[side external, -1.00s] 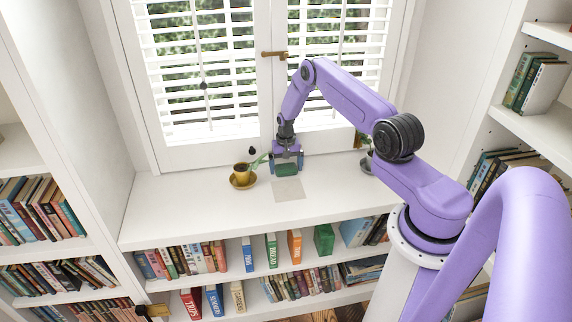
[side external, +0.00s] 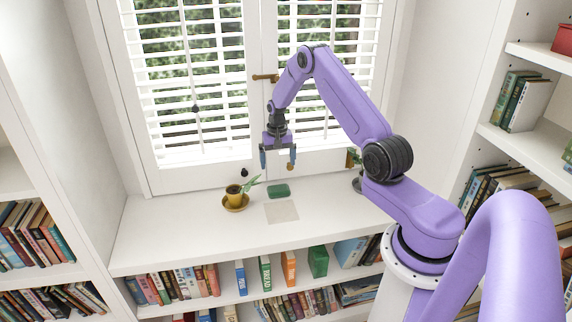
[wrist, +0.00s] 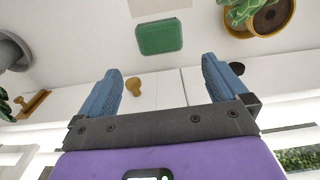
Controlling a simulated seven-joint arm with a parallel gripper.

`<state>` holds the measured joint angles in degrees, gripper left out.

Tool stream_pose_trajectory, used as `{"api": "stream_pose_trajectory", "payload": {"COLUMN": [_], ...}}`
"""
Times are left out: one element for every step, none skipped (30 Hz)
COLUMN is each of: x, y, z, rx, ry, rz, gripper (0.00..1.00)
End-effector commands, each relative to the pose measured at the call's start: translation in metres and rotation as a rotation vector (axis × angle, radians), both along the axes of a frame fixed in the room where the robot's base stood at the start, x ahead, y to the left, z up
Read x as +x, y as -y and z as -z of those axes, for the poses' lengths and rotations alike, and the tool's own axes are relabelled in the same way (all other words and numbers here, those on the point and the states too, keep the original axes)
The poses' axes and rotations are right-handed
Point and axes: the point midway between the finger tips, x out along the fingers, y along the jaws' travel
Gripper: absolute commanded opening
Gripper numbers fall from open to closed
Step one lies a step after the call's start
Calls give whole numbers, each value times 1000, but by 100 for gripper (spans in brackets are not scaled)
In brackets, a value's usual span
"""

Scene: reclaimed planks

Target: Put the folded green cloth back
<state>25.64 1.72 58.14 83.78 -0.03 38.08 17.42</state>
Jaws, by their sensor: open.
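The folded green cloth (side external: 278,191) lies on the white shelf, just behind a pale grey square (side external: 282,212). In the wrist view the cloth (wrist: 160,37) shows beyond my fingertips, next to the edge of the pale square (wrist: 158,5). My gripper (side external: 278,160) is open and empty, raised above the shelf near the window, with clear space between it and the cloth. Its two blue fingers (wrist: 162,70) stand wide apart in the wrist view.
A small potted plant on a yellow saucer (side external: 236,207) stands left of the cloth. A grey pot (side external: 357,184) with a plant stands to the right, near my arm. The shutters (side external: 200,90) rise behind. The shelf front (side external: 180,245) is clear.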

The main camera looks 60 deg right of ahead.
Motion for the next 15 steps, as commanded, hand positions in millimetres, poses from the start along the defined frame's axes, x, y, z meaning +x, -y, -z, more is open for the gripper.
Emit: {"api": "stream_pose_trajectory", "payload": {"x": [2, 4, 7, 8, 10, 12, 13, 14, 13, 11, 9, 5, 1, -3, -10], "y": [-6, -11, -21, -29, -39, -54, -67, -81, -99, -112, -126, -143, -156, -168, -184], "z": [-5, -8, -15, -20, -26, -35, -43, -50, -61, -68, -75, -85, -92, -98, -107], "rx": [-1, 0, -1, -1, -3, -3, -3, -3, -3, -3, -3, -3, -3, -3, -3], "ry": [1, 1, 3, 3, 6, 7, 8, 8, 9, 9, 11, 12, 12, 12, 12], "rz": [-18, -33, -59, -84, -113, -158, -196, -235, -287, -327, -367, -419, -458, -497, -549], "gripper": [100, 100, 100, 100, 100, 100, 100, 100, 100, 100, 100, 100, 100, 100, 100]}}
